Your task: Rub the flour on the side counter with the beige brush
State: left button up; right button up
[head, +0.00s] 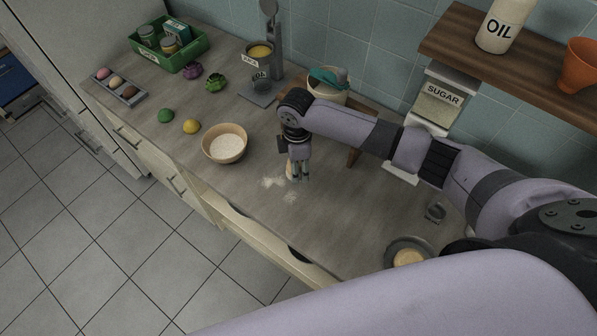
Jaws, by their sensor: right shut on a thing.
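White flour (271,182) lies in small smeared patches on the grey counter, with another patch (290,196) nearer the front edge. My right gripper (298,174) points down at the counter beside the flour. It is shut on a beige thing, seemingly the brush (289,171), which shows only as a small pale part at the left of the fingers. The rest of it is hidden by the gripper, and I cannot tell whether it touches the counter. My left gripper is out of view.
A bowl of flour (225,143) stands left of the patches, with a yellow lemon (191,127) and a green lime (166,116) beyond. A round dish (398,246) sits at the right. Counter between is clear.

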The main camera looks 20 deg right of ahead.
jog(key=shift+w+d+r, duration=0.1)
jog(key=shift+r, duration=1)
